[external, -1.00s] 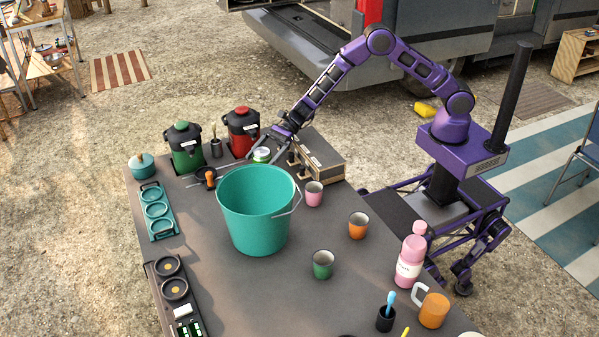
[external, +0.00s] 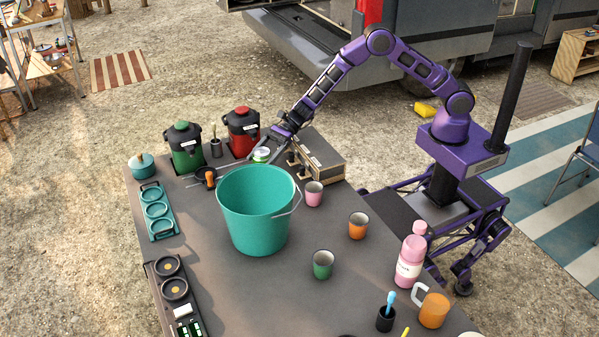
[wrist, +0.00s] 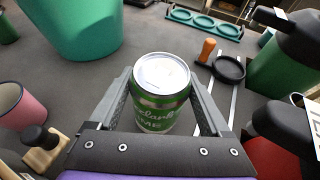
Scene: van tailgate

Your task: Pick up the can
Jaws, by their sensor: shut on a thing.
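The can (wrist: 162,92) is green with a silver top and white lettering, and stands upright in the wrist view. My gripper (wrist: 163,104) has one finger on each side of it and is shut on it. In the external view the can (external: 261,154) shows mostly as its pale top, behind the teal bucket, which hides its lower part. My gripper (external: 270,148) reaches down to it from the upper right. I cannot tell whether the can's base touches the table.
The large teal bucket (external: 255,215) stands close in front of the can. A red jug (external: 241,133) and a green jug (external: 184,148) stand behind it. A box (external: 320,158) and a pink cup (external: 314,194) are to its right. The table's front middle (external: 285,305) is clear.

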